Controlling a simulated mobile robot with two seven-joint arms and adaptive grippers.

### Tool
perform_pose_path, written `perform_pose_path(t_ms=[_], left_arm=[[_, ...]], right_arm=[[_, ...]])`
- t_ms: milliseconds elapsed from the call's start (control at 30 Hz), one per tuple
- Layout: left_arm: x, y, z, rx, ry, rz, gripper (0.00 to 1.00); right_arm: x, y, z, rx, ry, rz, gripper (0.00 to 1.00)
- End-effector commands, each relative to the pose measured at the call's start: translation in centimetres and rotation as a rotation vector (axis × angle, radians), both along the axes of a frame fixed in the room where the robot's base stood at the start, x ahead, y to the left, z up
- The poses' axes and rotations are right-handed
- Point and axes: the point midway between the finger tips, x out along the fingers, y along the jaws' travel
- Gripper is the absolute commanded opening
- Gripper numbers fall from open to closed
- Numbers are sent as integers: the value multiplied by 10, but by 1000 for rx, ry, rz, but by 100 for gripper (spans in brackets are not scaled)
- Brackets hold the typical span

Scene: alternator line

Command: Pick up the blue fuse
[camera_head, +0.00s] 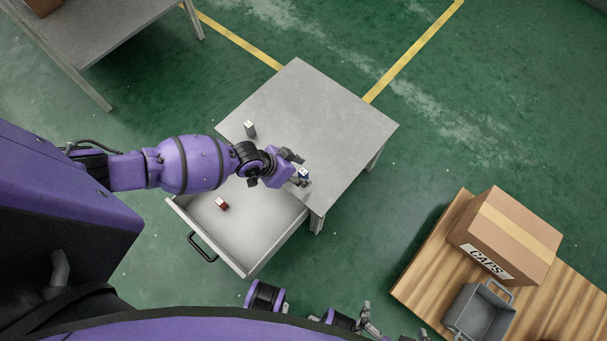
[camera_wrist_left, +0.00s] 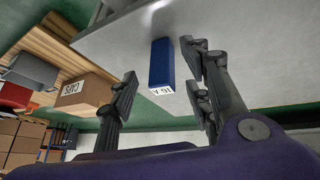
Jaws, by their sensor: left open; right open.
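The blue fuse (camera_head: 304,174) stands on the grey table near its front corner, with a white label on its top. In the left wrist view the blue fuse (camera_wrist_left: 162,63) is a long blue block with a white end label, lying between the fingers. My left gripper (camera_head: 298,170) is open around it, and the wrist view shows its spread fingers (camera_wrist_left: 158,75) with visible gaps on both sides of the fuse. My right gripper (camera_head: 390,328) is open and empty at the bottom edge of the head view, partly cut off.
A dark grey fuse (camera_head: 250,129) stands on the table (camera_head: 330,115). A red fuse (camera_head: 222,204) lies in the open drawer (camera_head: 245,238) below my left arm. A cardboard box (camera_head: 515,235) and a grey bin (camera_head: 482,312) sit on a wooden surface (camera_head: 428,268) at right.

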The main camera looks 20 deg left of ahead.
Motion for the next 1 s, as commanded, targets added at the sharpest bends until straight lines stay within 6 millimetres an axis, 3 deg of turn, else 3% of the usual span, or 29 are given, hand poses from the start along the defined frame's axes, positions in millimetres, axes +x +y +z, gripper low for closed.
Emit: perform_pose_path(t_ms=[133, 400, 733, 1000], left_arm=[[6, -5, -14, 2, -1, 0, 45], [7, -6, -15, 1, -2, 0, 44], [7, -6, -15, 2, -1, 0, 0], [7, -6, -15, 1, -1, 0, 0]], right_arm=[[0, 0, -5, -1, 3, 1, 100], [2, 0, -3, 0, -2, 2, 100], [2, 0, -3, -1, -3, 3, 100], [2, 0, -3, -1, -3, 3, 100]])
